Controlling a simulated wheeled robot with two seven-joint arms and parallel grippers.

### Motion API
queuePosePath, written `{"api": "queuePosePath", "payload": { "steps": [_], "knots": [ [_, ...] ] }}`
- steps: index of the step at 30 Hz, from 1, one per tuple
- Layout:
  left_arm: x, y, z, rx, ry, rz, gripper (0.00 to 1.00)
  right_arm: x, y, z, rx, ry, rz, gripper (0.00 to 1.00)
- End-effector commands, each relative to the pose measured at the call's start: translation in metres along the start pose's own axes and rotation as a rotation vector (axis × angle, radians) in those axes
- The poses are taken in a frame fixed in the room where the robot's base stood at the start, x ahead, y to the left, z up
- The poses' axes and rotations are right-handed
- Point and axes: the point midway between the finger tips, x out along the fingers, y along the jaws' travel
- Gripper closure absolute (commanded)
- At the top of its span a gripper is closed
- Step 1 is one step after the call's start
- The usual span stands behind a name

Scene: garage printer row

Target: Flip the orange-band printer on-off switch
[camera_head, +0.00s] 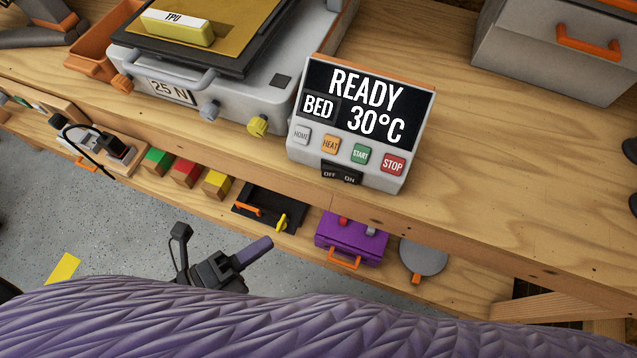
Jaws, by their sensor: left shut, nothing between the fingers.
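The printer control box (296,150) stands on the wooden bench, with a thin orange band along its top edge. Its screen (362,103) reads READY, BED 30°C. The black on-off switch (341,173) sits low on its front, marked OFF at left and ON at right; which side is pressed is too small to tell. My left gripper (262,246) is shut and empty, with a purple finger, below and left of the switch in the picture and clear of it. My right gripper is out of view.
The printer bed (235,80) with a 25 N label stands left of the box. A lower shelf holds coloured blocks (187,171), a black tray (262,212), a purple case (350,240) and a grey disc (424,258). A grey drawer unit (545,55) stands at right. Bench right of the box is clear.

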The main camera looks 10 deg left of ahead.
Motion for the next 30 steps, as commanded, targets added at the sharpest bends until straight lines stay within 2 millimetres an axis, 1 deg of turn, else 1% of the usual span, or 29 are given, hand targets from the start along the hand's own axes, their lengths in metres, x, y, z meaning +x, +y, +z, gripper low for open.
{"api": "queuePosePath", "payload": {
  "steps": [5, 8, 11, 21, 25, 30],
  "knots": [
    [0.001, 0.000, 0.000, -0.003, -0.002, -0.001, 1.00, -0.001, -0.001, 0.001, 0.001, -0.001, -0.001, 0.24],
    [0.009, 0.000, 0.001, -0.004, -0.003, -0.002, 1.00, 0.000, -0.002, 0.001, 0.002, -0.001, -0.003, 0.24],
    [0.026, -0.001, 0.001, -0.004, -0.004, -0.004, 1.00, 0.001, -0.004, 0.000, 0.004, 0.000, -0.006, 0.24],
    [0.101, -0.001, 0.002, -0.004, -0.004, -0.004, 1.00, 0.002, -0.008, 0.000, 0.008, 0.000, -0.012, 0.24],
    [0.116, 0.000, 0.017, -0.003, -0.005, -0.002, 1.00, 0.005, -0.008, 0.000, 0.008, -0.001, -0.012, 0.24],
    [0.127, 0.001, 0.028, -0.006, -0.004, -0.001, 1.00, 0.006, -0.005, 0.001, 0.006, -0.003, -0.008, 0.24]
  ]
}}
